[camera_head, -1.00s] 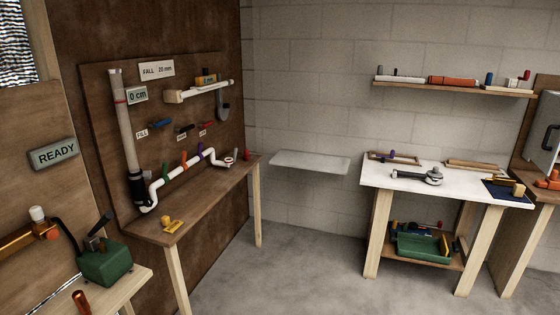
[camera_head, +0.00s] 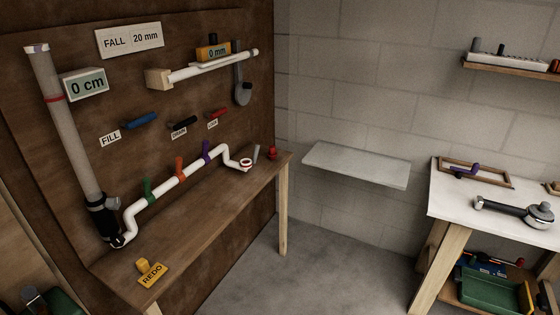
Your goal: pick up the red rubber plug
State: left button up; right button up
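A small red plug (camera_head: 272,153) stands near the far right end of the brown wooden bench (camera_head: 225,205), against the wooden panel. It is small in the picture, and its material cannot be told. Just left of it are a short grey upright piece (camera_head: 256,154) and the white pipe's open end with a red ring (camera_head: 246,164). Neither of my grippers shows in the head view.
The white pipe (camera_head: 165,187) with green, orange and purple clips runs along the bench's back. A yellow REDO block (camera_head: 151,272) sits at its near end. A grey shelf (camera_head: 355,164) and white worktable (camera_head: 450,208) stand to the right. Grey floor between is clear.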

aim_at(272, 154)
jog(key=i+l+u, duration=0.1)
jog(key=i+l, duration=0.35)
jog(key=i, duration=0.3)
jog(key=i+l+u, duration=0.15)
jog(key=i+l, duration=0.35)
jog(key=i, duration=0.2)
